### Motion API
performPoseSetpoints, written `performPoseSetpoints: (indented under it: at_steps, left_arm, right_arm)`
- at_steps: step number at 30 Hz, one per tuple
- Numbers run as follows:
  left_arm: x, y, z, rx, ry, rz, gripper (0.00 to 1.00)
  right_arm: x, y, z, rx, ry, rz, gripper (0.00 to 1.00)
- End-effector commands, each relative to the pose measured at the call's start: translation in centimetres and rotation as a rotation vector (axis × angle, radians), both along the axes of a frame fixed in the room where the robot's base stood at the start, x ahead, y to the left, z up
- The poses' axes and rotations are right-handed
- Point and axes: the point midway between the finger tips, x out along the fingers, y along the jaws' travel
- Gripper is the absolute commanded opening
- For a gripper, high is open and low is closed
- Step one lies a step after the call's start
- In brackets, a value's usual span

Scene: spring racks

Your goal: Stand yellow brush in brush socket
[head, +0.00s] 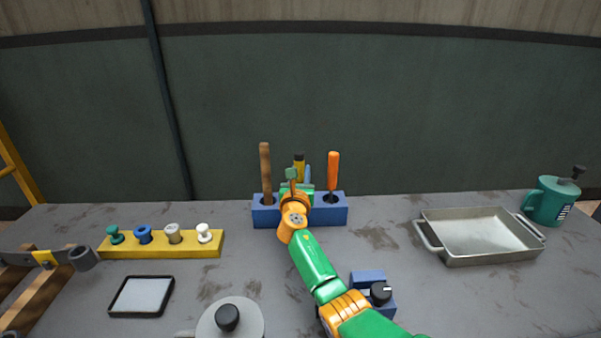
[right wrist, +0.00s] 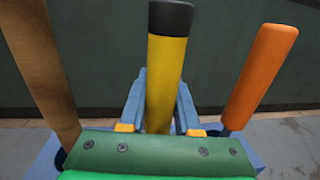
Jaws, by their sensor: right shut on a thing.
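The yellow brush (head: 299,160) with a black top stands upright at the middle of the blue socket block (head: 327,215). It also shows in the right wrist view (right wrist: 166,82), between the blue fingers. My right gripper (right wrist: 161,102) is shut on the yellow brush. In the head view my right gripper (head: 301,178) is over the block and covers its middle. The brush's lower end is hidden, so I cannot tell whether it is in a socket. My left gripper is not in view.
A brown wooden handle (head: 265,165) and an orange handle (head: 333,168) stand in the block on either side, close to my gripper. A yellow peg rack (head: 160,252), a metal tray (head: 480,255) and a green mug (head: 548,205) stand farther off. A small blue device (head: 367,277) is beside my arm.

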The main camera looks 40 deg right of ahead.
Motion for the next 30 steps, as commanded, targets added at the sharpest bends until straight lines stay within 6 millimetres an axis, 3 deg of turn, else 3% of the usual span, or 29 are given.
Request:
performPoseSetpoints:
  at_steps: [13,14,18,26,30]
  left_arm:
    - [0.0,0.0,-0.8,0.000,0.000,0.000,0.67]
    - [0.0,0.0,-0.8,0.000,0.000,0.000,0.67]
    - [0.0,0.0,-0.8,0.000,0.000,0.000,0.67]
    - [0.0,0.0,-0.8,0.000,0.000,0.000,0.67]
    - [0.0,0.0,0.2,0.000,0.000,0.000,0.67]
  right_arm:
    - [0.0,0.0,-0.9,0.000,0.000,-0.001,0.00]
    - [0.0,0.0,-0.9,0.000,0.000,-0.001,0.34]
    - [0.0,0.0,-0.9,0.000,0.000,-0.001,0.66]
    - [0.0,0.0,-0.9,0.000,0.000,0.000,0.66]
    - [-0.8,0.9,-0.6,-0.002,0.001,0.001,0.66]
